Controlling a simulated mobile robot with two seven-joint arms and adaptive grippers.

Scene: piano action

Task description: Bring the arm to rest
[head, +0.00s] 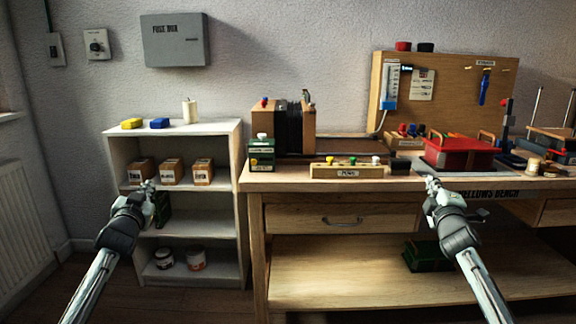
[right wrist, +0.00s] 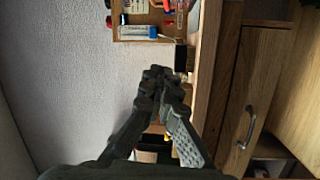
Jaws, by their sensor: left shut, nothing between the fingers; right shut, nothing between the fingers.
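My left gripper (head: 148,188) is shut and empty, raised in front of the small white shelf unit (head: 192,128). My right gripper (head: 430,181) is shut and empty in front of the front edge of the wooden workbench (head: 300,184). In the right wrist view its fingers (right wrist: 163,75) meet at the tips, with nothing between them. Both arms reach forward from the bottom of the head view, apart from each other.
The bench bears a bellows-like block (head: 282,128), a labelled peg rack (head: 347,170) and a red tray (head: 460,152). A pegboard (head: 440,92) stands behind. A drawer (head: 341,219) and a lower shelf (head: 350,275) are below.

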